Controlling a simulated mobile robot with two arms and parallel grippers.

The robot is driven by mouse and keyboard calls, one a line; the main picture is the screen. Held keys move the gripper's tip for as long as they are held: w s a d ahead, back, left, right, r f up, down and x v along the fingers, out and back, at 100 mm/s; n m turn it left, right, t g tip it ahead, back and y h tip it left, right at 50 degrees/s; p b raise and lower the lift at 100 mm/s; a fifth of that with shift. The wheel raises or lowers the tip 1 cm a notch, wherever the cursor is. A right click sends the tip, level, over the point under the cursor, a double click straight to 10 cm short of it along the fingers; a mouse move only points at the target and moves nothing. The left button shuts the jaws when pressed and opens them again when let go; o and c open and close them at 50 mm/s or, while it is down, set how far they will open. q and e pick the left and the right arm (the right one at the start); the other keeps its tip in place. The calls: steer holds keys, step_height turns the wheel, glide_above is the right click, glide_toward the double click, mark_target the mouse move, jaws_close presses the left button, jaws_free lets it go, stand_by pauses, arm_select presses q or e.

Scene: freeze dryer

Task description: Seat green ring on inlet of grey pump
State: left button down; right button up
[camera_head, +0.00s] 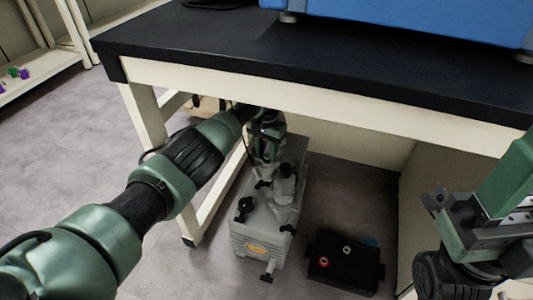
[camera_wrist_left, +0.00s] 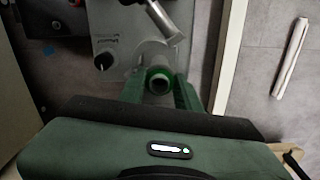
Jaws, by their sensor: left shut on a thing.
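The grey pump (camera_head: 262,236) stands on the floor under the bench. My left arm reaches under the bench, and my left gripper (camera_head: 266,150) is above the pump's far end. In the left wrist view my left gripper (camera_wrist_left: 159,90) is shut on the green ring (camera_wrist_left: 159,74), with a finger on either side. The ring is in front of a round grey pump fitting (camera_wrist_left: 154,54), which looks like the inlet. I cannot tell whether they touch. Part of my right gripper (camera_head: 462,222) shows at the right edge of the head view; its fingertips are unclear.
A black tray (camera_head: 345,285) on the floor right of the pump holds a red ring (camera_head: 323,262) and a small pale ring (camera_head: 347,249). The black bench top (camera_head: 220,45) and its cream frame hang over the pump. A bench leg (camera_head: 146,112) is close to my left arm.

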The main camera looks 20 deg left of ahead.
arm_select(q)
steer(key=c, duration=0.9)
jaws_free()
steer(key=shift+f, duration=0.1)
